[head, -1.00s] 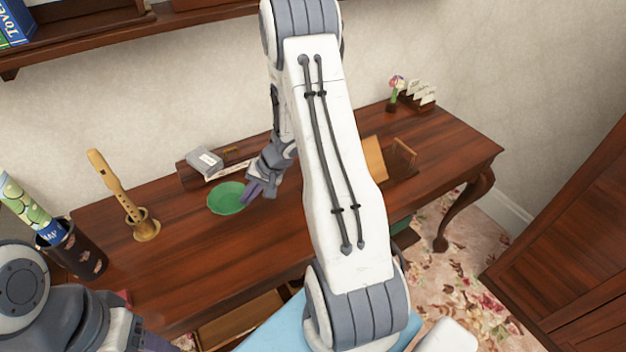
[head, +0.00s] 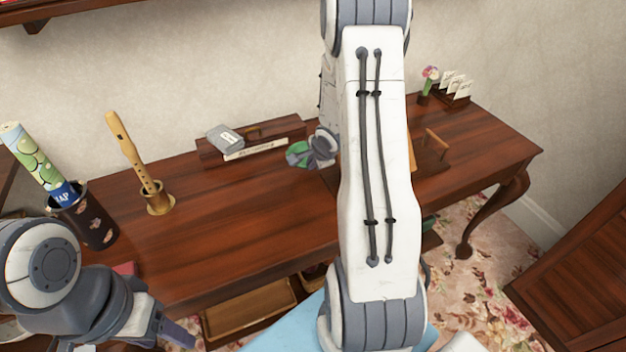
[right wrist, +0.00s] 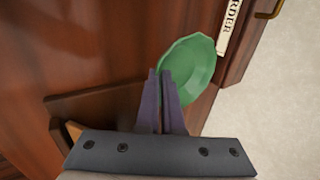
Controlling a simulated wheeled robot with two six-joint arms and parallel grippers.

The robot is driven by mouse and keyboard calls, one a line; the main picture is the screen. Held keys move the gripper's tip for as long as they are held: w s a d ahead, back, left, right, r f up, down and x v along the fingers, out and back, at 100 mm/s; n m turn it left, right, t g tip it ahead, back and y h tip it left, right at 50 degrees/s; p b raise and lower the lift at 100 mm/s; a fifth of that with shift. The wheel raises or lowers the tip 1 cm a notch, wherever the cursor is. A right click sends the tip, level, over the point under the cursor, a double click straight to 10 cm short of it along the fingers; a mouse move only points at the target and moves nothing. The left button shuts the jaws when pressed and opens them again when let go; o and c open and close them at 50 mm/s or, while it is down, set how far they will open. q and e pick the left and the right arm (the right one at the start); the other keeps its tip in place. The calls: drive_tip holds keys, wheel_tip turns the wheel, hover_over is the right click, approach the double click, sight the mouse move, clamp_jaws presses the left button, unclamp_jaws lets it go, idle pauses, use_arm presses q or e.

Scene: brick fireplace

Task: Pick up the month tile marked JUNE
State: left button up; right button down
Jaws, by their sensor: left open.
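No tile with a readable JUNE shows. A small grey block with a white label (head: 226,138) rests on a low wooden stand (head: 213,157) at the back of the desk; its lettering is too small to read. My right gripper (right wrist: 164,76) has its fingers close together on the rim of a green plate (right wrist: 188,70). The plate also shows in the head view (head: 297,152), partly hidden by the gripper and right arm. My left gripper (head: 178,337) is open and empty at the lower left, low in front of the desk, and partly cut off by the frame.
A recorder (head: 131,150) stands in a wooden holder, beside a dark pot (head: 95,225) with a rolled map. A flower (head: 430,74) and card rack (head: 455,90) stand at the back right. The desk's middle left is clear. My right arm hides part of the desk.

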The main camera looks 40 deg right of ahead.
wheel_tip(320, 180, down, 4)
drive_tip(key=shift+f+b, duration=0.2)
drive_tip(key=shift+b, duration=0.95)
drive_tip(key=shift+r, duration=0.15)
drive_tip(key=c, duration=1.1)
unclamp_jaws()
drive_tip(key=shift+o, duration=0.2)
drive_tip(key=shift+r, duration=0.25)
drive_tip(key=p+v, duration=0.5)
drive_tip(key=v, duration=0.6)
drive_tip(key=shift+s+r, duration=0.2)
drive_tip(key=shift+s, duration=0.05)
